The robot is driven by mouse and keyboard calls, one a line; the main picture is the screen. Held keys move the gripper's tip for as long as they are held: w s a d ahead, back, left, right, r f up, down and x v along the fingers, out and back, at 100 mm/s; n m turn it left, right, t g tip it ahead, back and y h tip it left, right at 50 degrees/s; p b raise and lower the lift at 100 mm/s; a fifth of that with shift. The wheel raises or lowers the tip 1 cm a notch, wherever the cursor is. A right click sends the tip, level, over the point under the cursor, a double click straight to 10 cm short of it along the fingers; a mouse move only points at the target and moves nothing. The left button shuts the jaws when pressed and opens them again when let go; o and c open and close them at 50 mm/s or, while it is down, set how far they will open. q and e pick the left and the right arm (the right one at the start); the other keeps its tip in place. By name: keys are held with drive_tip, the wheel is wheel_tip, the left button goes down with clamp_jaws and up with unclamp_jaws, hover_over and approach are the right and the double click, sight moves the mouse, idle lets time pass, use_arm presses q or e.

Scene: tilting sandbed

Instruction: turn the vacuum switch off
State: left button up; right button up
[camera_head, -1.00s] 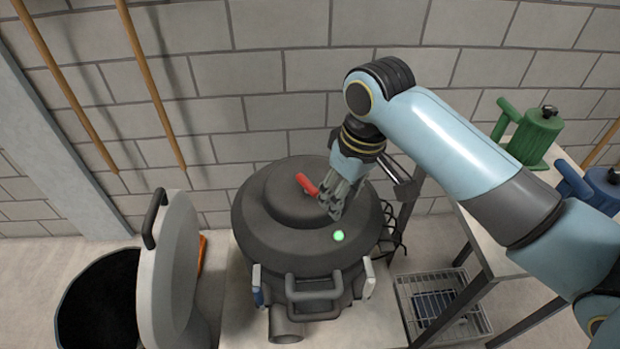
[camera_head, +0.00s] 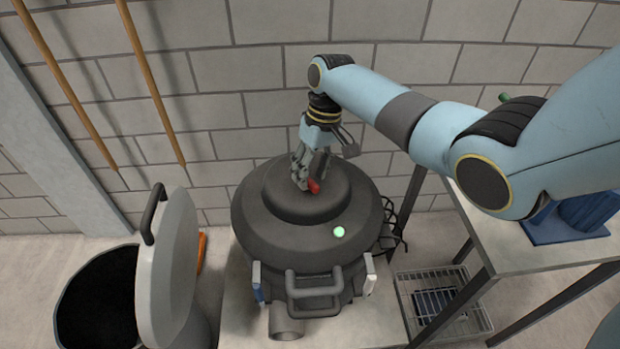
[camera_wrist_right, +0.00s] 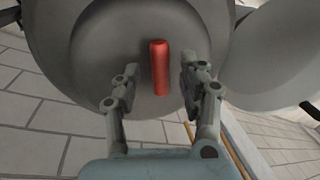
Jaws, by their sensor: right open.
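The vacuum is a dark grey drum (camera_head: 255,215) with a domed lid, standing upright below the wall. Its switch is a red lever (camera_head: 313,187) on top of the lid; in the head view my gripper covers most of it. In the right wrist view the whole red lever (camera_wrist_right: 159,67) stands upright in the picture between my fingers, with a gap on each side. My right gripper (camera_head: 304,184) is open around the lever, pointing down; it also shows in the right wrist view (camera_wrist_right: 160,80). A green light (camera_head: 339,232) glows on the lid's front. My left gripper is out of view.
An open black bin (camera_head: 100,300) with a raised grey lid (camera_head: 170,270) stands at the left. A metal table (camera_head: 520,258) with a blue object (camera_head: 575,218) is at the right, above a wire basket (camera_head: 440,305). Two wooden poles lean on the wall.

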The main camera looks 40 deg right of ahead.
drive_tip(key=shift+a+f, duration=0.15)
drive_tip(key=shift+f, duration=0.8)
drive_tip(key=shift+c, duration=0.4)
clamp_jaws()
